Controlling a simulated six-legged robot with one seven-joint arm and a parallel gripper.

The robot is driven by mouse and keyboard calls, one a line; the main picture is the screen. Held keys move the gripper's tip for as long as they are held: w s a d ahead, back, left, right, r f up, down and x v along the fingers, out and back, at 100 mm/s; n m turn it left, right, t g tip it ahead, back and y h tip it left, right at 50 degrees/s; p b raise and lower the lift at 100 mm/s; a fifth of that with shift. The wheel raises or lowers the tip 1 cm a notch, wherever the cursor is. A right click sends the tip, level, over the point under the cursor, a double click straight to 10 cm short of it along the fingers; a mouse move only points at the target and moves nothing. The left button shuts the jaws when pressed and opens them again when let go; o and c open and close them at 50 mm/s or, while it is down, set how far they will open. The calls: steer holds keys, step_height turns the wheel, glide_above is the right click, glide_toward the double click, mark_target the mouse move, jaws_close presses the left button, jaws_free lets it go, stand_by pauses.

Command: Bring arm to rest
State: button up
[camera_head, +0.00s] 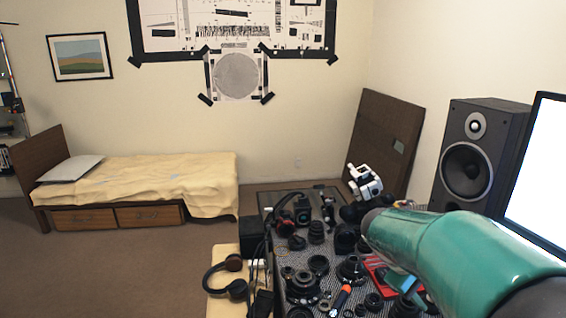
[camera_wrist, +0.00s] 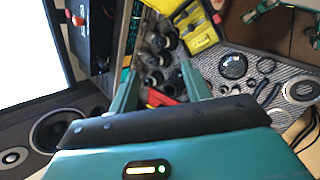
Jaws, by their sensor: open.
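My gripper (camera_wrist: 160,76) shows in the wrist view as two teal fingers standing well apart, open with nothing between them. Beyond the fingers is the workbench with dark lens parts (camera_wrist: 158,60) and a red tray (camera_wrist: 160,98). How far the fingertips are above these is hard to tell. In the head view my teal arm reaches in from the lower right over the bench's right side. It hides part of the bench, and the fingers are not clearly visible there.
The bench mat (camera_head: 289,262) is crowded with lens rings and barrels, an orange-handled tool (camera_head: 341,298) and the red tray (camera_head: 378,272). Headphones (camera_head: 237,289) lie at its left. A speaker (camera_head: 465,170) and monitor (camera_head: 540,170) stand at the right. The floor (camera_head: 130,270) at left is clear before the bed (camera_head: 150,172).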

steer(key=s+a+r+m+t+y, duration=0.2)
steer(key=s+a+t+y, duration=0.1)
steer(key=s+a, duration=0.4)
steer(key=s+a+r+m+t+y, duration=0.2)
steer(key=s+a, duration=0.5)
steer(key=a, duration=0.4)
steer(key=t+y, duration=0.1)
steer(key=y, duration=0.1)
steer(key=shift+s+a+r+m+y, duration=0.2)
steer(key=shift+a+m+y, duration=0.1)
steer(key=shift+m, duration=0.1)
steer(key=shift+c, duration=1.4)
steer(key=shift+d, duration=0.1)
steer(key=shift+d, duration=0.15)
